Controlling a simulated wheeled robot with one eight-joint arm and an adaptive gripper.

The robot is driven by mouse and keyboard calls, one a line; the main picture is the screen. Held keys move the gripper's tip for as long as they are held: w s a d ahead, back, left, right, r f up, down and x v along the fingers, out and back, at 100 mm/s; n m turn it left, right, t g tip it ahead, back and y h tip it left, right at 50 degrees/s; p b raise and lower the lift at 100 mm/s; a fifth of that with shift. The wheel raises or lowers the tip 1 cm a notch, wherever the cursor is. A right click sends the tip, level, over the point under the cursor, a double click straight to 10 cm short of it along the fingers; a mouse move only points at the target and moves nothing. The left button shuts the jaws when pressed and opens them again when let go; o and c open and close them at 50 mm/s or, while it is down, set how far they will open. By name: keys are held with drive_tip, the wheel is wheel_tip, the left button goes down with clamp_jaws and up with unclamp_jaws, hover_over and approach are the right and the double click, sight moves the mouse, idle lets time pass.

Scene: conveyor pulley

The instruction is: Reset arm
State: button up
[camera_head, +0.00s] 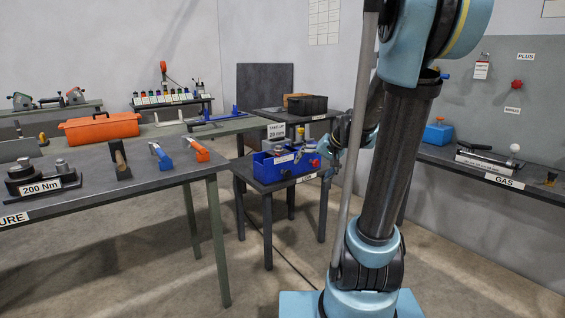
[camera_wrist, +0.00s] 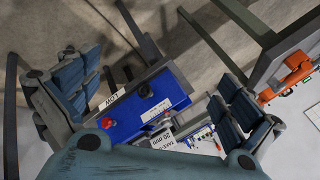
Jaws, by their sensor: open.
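My gripper (camera_wrist: 155,108) is open in the wrist view, its two dark padded fingers spread wide at left and right with nothing between them touching. Past the fingers lies a blue device (camera_wrist: 147,105) with a red knob and a black knob, on a small dark table. In the head view my gripper (camera_head: 346,138) is small and partly hidden behind my own arm, beside the blue device (camera_head: 268,167). A sign reading "TAKE-UP 20 mm" (camera_head: 277,131) stands at the device. I cannot tell the exact gap between gripper and device.
An orange toolbox (camera_head: 98,128) stands behind. A GAS bench (camera_head: 460,160) is at right. Floor between the benches is open.

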drive_tip(key=s+d+f+g+h, duration=0.1)
drive_tip(key=s+d+f+h, duration=0.1)
drive_tip(key=s, duration=0.7)
drive_tip(key=s+d+f+n+g+h, duration=0.1)
drive_tip(key=s+d+f+h, duration=0.1)
drive_tip(key=s, duration=0.7)
drive_tip(key=s+d+f+n+h, duration=0.1)
drive_tip(key=s+d+f, duration=0.2)
drive_tip(key=s+f, duration=0.2)
drive_tip(key=s, duration=0.3)
drive_tip(key=shift+s+d+f+g+h, duration=0.25)
drive_tip(key=shift+s+d+g+h, duration=0.15)
